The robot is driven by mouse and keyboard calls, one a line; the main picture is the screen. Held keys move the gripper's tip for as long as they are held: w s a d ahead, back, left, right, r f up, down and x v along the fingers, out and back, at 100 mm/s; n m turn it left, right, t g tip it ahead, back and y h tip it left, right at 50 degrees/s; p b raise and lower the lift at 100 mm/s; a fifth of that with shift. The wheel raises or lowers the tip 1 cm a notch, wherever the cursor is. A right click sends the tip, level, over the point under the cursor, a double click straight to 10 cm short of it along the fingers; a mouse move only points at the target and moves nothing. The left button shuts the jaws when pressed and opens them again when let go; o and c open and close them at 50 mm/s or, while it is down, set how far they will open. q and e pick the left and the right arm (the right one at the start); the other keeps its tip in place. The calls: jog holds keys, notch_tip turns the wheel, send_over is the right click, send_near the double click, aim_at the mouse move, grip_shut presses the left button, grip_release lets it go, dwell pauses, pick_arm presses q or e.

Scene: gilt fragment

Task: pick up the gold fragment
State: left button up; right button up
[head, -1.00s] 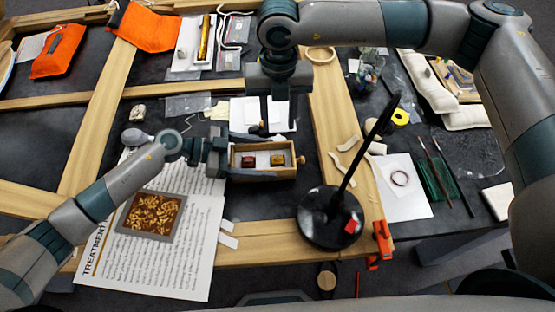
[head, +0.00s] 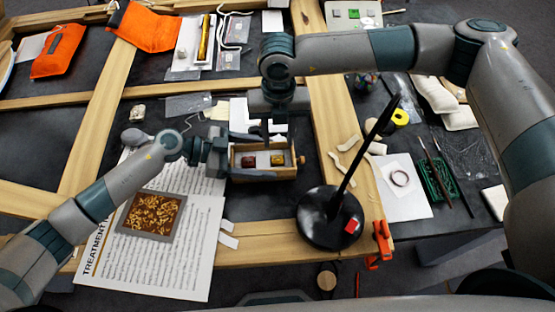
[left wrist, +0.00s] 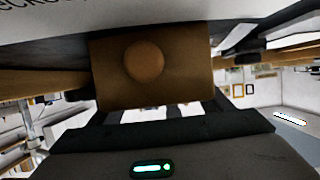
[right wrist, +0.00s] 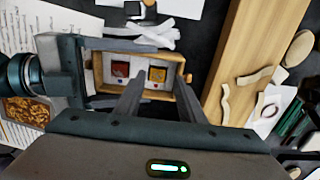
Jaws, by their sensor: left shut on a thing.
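A small wooden box (head: 262,178) sits on the dark table and holds two fragments on pale pads. The gold fragment (head: 277,159) is in its right half and the dark red fragment (head: 249,161) in its left half. My left gripper (head: 243,158) is shut on the box, its fingers along the two long sides; the left wrist view shows the box's end with a round knob (left wrist: 143,60). My right gripper (head: 271,132) points down just behind the box. In the right wrist view its open fingers (right wrist: 160,84) are apart and empty, above the box near the gold fragment (right wrist: 157,75).
A black lamp-like stand (head: 330,222) with a slanted rod rises right of the box. A framed gilt sample (head: 152,215) lies on printed sheets at left. Wooden bars (head: 335,110) cross the table. An orange clamp (head: 380,243) is at the front edge.

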aim_at(277, 156)
jog(key=f, duration=0.2)
jog(key=s+f, duration=0.1)
jog(key=f, duration=0.1)
jog(key=shift+a, duration=0.15)
jog(key=shift+f, duration=0.6)
jog(key=c, duration=0.8)
notch_tip(277, 156, up, 10)
jog(key=shift+r, duration=0.1)
